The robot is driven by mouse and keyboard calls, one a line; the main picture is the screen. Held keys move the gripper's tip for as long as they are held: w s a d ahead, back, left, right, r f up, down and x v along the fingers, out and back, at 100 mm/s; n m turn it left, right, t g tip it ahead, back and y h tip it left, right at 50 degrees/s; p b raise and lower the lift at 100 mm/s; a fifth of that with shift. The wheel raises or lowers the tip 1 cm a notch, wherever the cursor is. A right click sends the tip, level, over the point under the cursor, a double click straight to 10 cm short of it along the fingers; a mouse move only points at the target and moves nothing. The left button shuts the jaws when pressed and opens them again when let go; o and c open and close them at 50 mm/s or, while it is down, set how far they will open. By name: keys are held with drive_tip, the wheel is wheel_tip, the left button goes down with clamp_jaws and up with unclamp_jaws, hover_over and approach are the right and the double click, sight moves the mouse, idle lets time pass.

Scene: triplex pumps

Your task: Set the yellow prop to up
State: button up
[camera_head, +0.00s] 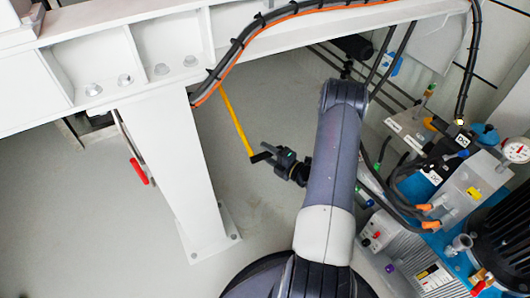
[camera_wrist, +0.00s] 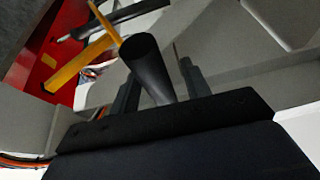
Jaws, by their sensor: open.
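The yellow prop (camera_head: 237,122) is a thin bar that slants down and right from under the white beam in the head view. In the wrist view the yellow prop (camera_wrist: 80,65) crosses the upper left. A dark cylinder (camera_wrist: 145,60) stands between my finger tips, close in front of the wrist camera; it looks like a handle, but its joint to the prop is not clear. My gripper (camera_head: 268,154) is at the prop's lower end. In the wrist view my gripper (camera_wrist: 157,80) has its fingers apart, on both sides of the cylinder.
A white beam (camera_head: 60,60) with black and orange cables (camera_head: 250,40) runs overhead. A white post (camera_head: 180,170) stands left, with a red-handled lever (camera_head: 138,171). Pump equipment with a gauge (camera_head: 517,151), hoses and a motor (camera_head: 505,230) crowds the right. The grey floor (camera_head: 80,230) is clear.

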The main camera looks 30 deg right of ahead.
drive_tip(key=shift+w+a, duration=0.35)
drive_tip(key=shift+w, duration=0.25)
drive_tip(key=shift+c, duration=0.5)
clamp_jaws()
